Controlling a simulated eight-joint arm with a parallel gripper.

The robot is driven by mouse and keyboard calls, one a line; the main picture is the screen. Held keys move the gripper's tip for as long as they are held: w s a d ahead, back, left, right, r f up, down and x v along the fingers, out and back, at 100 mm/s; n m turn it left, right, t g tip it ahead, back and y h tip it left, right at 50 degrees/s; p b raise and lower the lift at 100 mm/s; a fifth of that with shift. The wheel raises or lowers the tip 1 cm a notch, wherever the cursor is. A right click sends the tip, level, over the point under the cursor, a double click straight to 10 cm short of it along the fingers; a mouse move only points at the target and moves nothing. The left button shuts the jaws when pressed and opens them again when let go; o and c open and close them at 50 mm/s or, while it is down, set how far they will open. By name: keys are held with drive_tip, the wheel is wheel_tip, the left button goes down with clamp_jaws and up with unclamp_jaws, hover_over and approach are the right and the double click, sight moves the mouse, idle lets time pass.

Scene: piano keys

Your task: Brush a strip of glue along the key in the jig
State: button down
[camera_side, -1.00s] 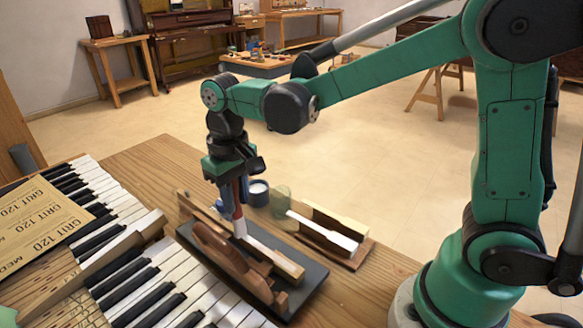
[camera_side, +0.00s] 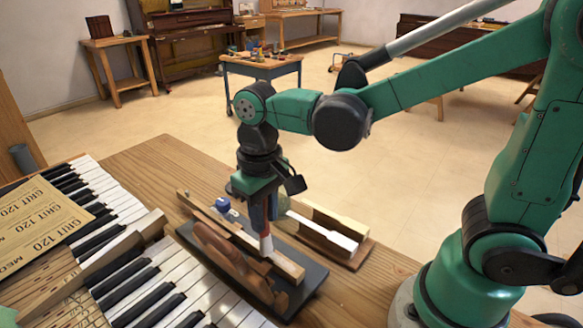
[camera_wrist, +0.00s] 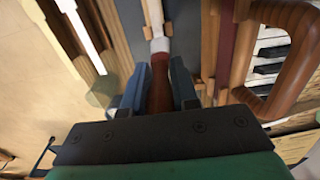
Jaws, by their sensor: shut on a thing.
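My gripper (camera_side: 262,207) is shut on a brush with a red-brown handle (camera_wrist: 160,85) and a pale head (camera_side: 266,245). The brush points down, and its tip is at the pale wooden key (camera_side: 287,264) lying lengthwise in the jig. The jig has a dark base (camera_side: 312,284) and a brown curved wooden handle (camera_side: 225,250) on its near side. In the wrist view the brush's white head (camera_wrist: 160,45) meets the key (camera_wrist: 152,14). I cannot make out a glue strip on the key.
A wooden holder (camera_side: 352,262) with a white-topped key (camera_side: 325,230) stands right of the jig. A blue round object (camera_side: 222,204) is behind the jig. The keyboard (camera_side: 150,285) and sandpaper sheets (camera_side: 40,220) lie to the left. My gripper hides the bench behind it.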

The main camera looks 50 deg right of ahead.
drive_tip(key=shift+s, duration=3.4)
wheel_tip(320, 180, up, 8)
